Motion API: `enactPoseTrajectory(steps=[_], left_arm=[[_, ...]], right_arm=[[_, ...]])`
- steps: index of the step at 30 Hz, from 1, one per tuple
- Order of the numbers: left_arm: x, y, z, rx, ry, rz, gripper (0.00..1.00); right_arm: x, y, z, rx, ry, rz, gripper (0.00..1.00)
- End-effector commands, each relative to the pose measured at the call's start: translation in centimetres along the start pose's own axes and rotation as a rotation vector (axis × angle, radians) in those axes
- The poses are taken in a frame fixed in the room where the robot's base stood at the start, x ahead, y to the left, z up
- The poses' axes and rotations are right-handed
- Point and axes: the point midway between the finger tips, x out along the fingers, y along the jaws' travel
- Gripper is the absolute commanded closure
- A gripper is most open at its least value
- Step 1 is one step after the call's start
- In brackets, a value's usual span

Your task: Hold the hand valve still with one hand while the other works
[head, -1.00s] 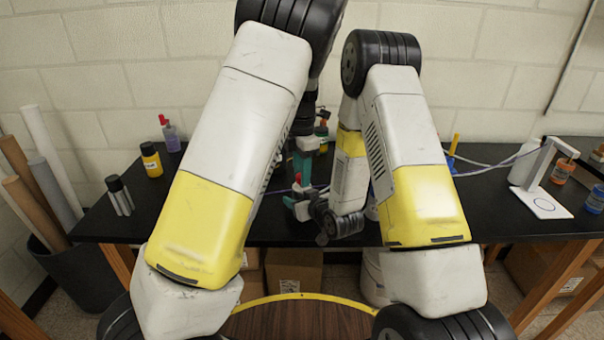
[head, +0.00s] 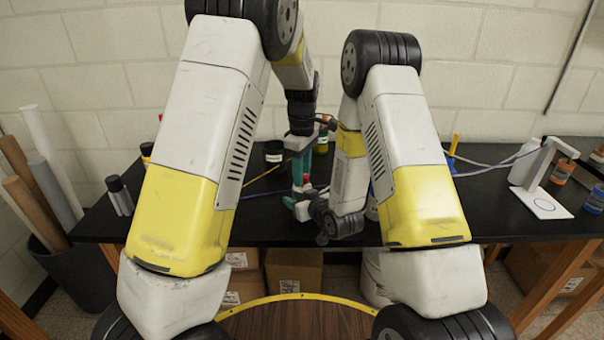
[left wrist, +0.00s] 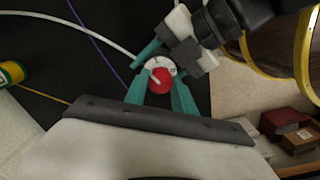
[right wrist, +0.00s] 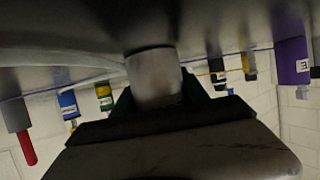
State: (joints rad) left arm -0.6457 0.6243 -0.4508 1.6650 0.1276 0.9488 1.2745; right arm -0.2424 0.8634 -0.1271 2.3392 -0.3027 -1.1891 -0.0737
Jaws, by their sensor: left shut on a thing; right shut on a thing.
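The hand valve (left wrist: 156,67) shows in the left wrist view as a pale round body with a red knob (left wrist: 160,80) and a short pale lever. My left gripper (left wrist: 161,92) has its teal fingers on either side of the knob, shut on it. My right gripper (right wrist: 155,98) is shut on a grey-white cylindrical part of the valve (right wrist: 153,73) in the right wrist view. In the head view my left gripper (head: 301,165) points down from above and my right gripper (head: 298,205) comes in just below it. The valve is mostly hidden there between them.
The black bench (head: 265,228) carries bottles and markers (head: 119,195) at left, a dark cup (head: 273,151) behind, and a white stand (head: 540,190) at right. Pale and purple cables (left wrist: 85,35) run past the valve. A bin of rolls (head: 70,270) stands on the floor at left.

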Motion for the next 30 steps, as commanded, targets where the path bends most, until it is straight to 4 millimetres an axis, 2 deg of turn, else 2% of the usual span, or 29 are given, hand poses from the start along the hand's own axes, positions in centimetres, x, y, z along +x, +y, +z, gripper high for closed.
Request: enactPoseTrajectory(steps=[30], left_arm=[[-0.04,0.12,-0.13,0.962,0.002,0.002,1.00]], right_arm=[[-0.03,0.02,0.00,0.000,0.000,0.000,0.95]])
